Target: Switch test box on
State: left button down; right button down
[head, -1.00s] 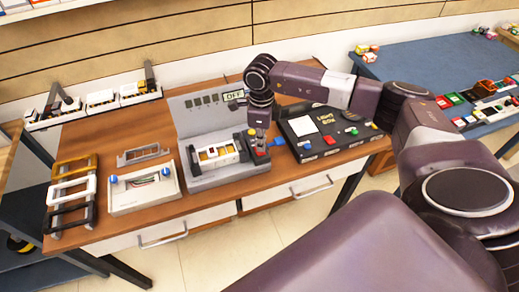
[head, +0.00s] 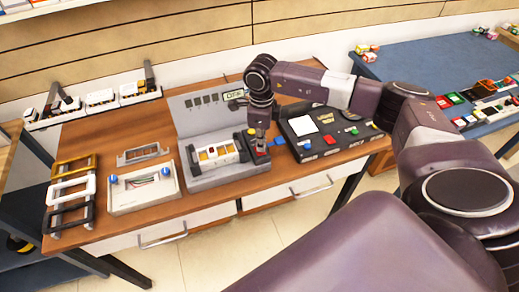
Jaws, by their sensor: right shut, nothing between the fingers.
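The grey test box (head: 213,178) stands on the wooden table, with a tall back panel behind it. Its display (head: 233,95) reads OFF and is partly covered by my right arm. A white module with yellow parts (head: 215,154) sits in its front tray. A yellow button (head: 251,132) and a red control are at its right end. My right gripper (head: 260,146) is shut and empty, pointing down at the red control. Its fingertips appear to be at or just above it; I cannot tell if they touch. My left gripper is out of view.
A black light box (head: 335,150) with coloured buttons stands close on the right. A blue piece (head: 277,142) is between the two boxes. A white case (head: 142,190) and coloured frames (head: 70,195) are on the left. A blue table (head: 425,75) is at the right.

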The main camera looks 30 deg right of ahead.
aim_at(261, 153)
jog(key=shift+s+f+b, duration=0.1)
jog(key=shift+f+b, duration=0.75)
jog(key=shift+f, duration=0.3)
jog(key=shift+r, duration=0.15)
jog(key=shift+r+p, duration=0.65)
jog(key=shift+r, duration=0.2)
jog(key=shift+r+p, duration=1.4)
jog(key=shift+r, duration=1.2)
jog(key=shift+f, duration=0.1)
